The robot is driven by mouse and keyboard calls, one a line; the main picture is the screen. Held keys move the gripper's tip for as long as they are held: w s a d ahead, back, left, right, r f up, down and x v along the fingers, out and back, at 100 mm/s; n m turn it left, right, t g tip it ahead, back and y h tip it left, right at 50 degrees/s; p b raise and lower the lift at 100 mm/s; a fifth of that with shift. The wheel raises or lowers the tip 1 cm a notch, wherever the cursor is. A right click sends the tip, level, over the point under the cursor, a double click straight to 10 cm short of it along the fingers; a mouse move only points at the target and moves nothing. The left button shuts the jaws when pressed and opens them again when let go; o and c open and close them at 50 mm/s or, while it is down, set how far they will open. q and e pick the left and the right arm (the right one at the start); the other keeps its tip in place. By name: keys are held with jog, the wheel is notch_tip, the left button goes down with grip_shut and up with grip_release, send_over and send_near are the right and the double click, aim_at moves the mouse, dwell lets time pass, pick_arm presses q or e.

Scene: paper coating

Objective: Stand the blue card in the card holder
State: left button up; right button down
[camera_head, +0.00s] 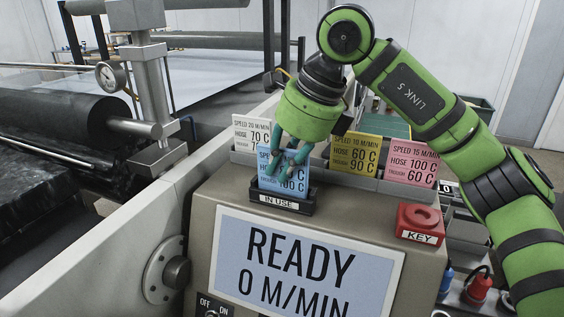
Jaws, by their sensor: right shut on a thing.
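The blue card (296,181) stands roughly upright at the black card holder (282,204), which is labelled "IN USE" and sits on top of the console. The card's lower edge is at the holder; I cannot tell how deep it sits in the slot. My right gripper (279,168) comes down from above and is shut on the blue card, its teal fingers covering part of the card's print. My left gripper is not in view.
A white card (252,132), a yellow card (355,154) and a pink card (410,163) stand in a grey rack behind the holder. A red KEY block (420,222) sits to the right. The READY screen (305,262) is on the console's front. A black roller (60,118) lies at left.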

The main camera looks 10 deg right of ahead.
jog(key=c, duration=1.2)
grip_release()
jog(key=v, duration=1.2)
